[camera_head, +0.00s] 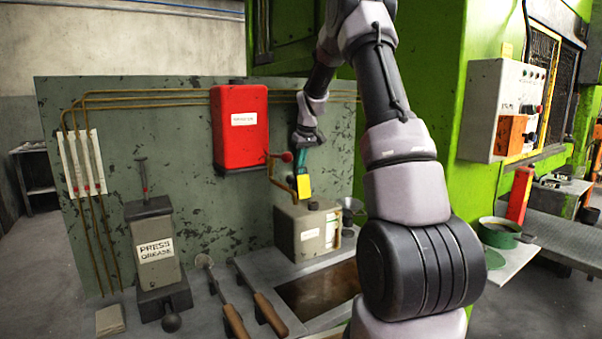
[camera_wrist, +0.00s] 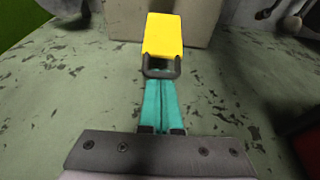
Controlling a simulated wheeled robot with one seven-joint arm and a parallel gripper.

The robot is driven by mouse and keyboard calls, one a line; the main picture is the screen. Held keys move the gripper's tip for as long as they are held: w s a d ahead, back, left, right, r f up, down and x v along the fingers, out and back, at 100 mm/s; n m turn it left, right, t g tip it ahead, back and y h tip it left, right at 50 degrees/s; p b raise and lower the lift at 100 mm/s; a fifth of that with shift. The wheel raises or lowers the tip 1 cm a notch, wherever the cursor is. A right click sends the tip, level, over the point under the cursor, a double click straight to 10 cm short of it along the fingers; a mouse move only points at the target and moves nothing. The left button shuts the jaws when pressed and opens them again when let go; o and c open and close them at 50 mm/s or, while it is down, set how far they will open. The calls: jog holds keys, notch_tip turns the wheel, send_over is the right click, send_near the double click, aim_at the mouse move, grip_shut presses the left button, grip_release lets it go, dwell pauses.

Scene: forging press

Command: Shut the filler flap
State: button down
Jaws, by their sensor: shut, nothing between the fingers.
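The yellow flap (camera_head: 304,187) stands raised at the top of a grey box (camera_head: 290,236) in front of the green panel. My gripper (camera_head: 300,168) points down just above the flap, with its teal fingers shut and empty. In the wrist view the yellow flap (camera_wrist: 161,36) lies straight ahead of my closed fingers (camera_wrist: 161,95), in front of the grey box (camera_wrist: 193,35). A dark bracket (camera_wrist: 161,68) shows at the flap's near edge. I cannot tell whether the fingertips touch it. The filler opening is hidden.
A red box (camera_head: 240,125) hangs on the panel (camera_head: 190,190) left of my gripper. A brass pipe with a red knob (camera_head: 287,157) stands close beside it. A funnel (camera_head: 349,208) is right of the grey box. Wooden-handled tools (camera_head: 262,305) lie in front.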

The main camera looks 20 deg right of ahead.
jog(key=s, duration=0.3)
jog(key=s+d, duration=0.1)
jog(key=s, duration=0.1)
jog(key=shift+f, duration=0.15)
dwell(0.5)
dwell(0.5)
notch_tip(320, 180, up, 7)
dwell(0.7)
